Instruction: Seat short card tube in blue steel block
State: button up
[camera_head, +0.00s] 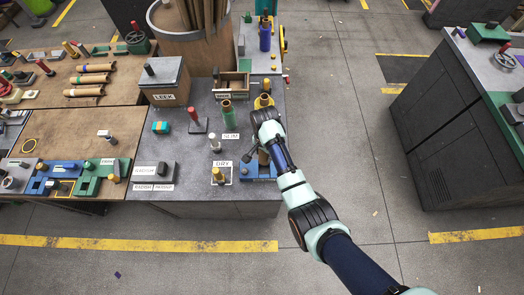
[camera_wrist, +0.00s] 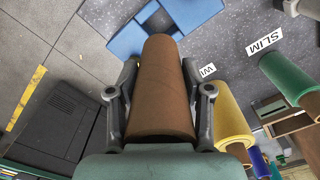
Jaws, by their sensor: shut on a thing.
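A brown card tube (camera_wrist: 163,95) is between the two fingers of my gripper (camera_wrist: 160,72) in the wrist view. My gripper is shut on it. The tube's far end overlaps the edge of the blue steel block (camera_wrist: 205,12), which shows at the top of that view. In the head view the blue block (camera_head: 262,178) lies at the front right of the grey bench, and my gripper (camera_head: 262,150) is right above it, pointing down. My arm hides much of the tube there. I cannot tell whether the tube touches the block or is inside it.
A yellow-ringed tube (camera_wrist: 232,125) and a green tube (camera_wrist: 285,75) stand close beside my gripper in the wrist view. A small pin (camera_head: 218,175) in a white frame stands left of the block. The bench's right edge is close; open floor (camera_head: 345,130) lies beyond.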

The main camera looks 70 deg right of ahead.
jog(key=shift+r+p, duration=0.15)
jog(key=shift+p, duration=0.15)
jog(key=shift+f+b, duration=1.7)
jog(key=shift+f, duration=0.9)
jog(key=shift+f+b, duration=1.1)
jog(key=shift+f, duration=0.6)
jog(key=shift+f+b, duration=2)
jog(key=shift+f, duration=0.55)
jog(key=o, duration=1.5)
